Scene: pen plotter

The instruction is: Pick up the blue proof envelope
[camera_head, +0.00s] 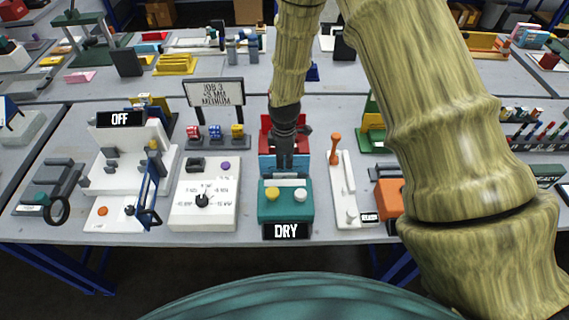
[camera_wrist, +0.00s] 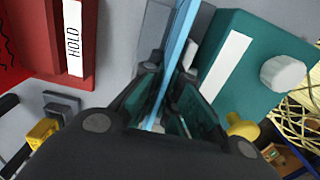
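The blue proof envelope (camera_head: 268,164) stands upright as a thin light-blue panel behind the teal DRY box (camera_head: 285,208) in the head view. In the wrist view, the envelope (camera_wrist: 178,45) shows edge-on as a narrow blue strip running down between my fingers. My gripper (camera_head: 285,164) points down over the envelope and hides its middle. In the wrist view, my gripper (camera_wrist: 167,76) has one finger on each side of the strip. The fingers look apart, with a small gap on the left side. The envelope's lower part is hidden.
A red HOLD block (camera_wrist: 45,40) stands left of my fingers in the wrist view. The teal box carries a yellow and a white knob close by. A white dial box (camera_head: 204,208) and a white panel with an orange lever (camera_head: 336,150) flank it.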

